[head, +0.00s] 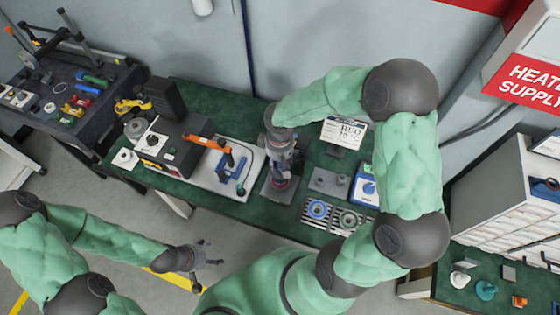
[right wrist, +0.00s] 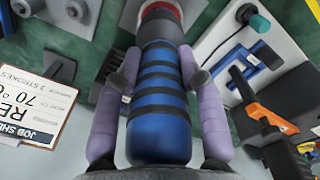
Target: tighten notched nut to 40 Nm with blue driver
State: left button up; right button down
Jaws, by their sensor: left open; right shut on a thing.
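The blue driver (right wrist: 158,105) with black bands fills the middle of the right wrist view. My right gripper (right wrist: 158,80) is shut on it, one finger on each side. The driver's far end meets a red ring (right wrist: 160,8) on a grey block. In the head view my right gripper (head: 281,168) points down over this grey fixture (head: 277,190) on the green bench. The notched nut is not visible; the driver and gripper cover that spot. I cannot tell whether the driver is seated on it. My left gripper (head: 203,257) is open and empty, in front of the bench.
A job sheet (head: 344,132) stands behind the fixture.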

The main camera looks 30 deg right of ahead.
jog(key=shift+f+b, duration=0.55)
jog(key=shift+f, duration=0.1)
dwell(0.4)
jog(key=shift+f+b, duration=0.4)
jog(key=shift+b, duration=0.3)
dwell(3.2)
dwell(0.4)
jog(key=shift+r+p, duration=1.85)
jog(key=shift+r, duration=0.7)
jog(key=shift+f, duration=0.1)
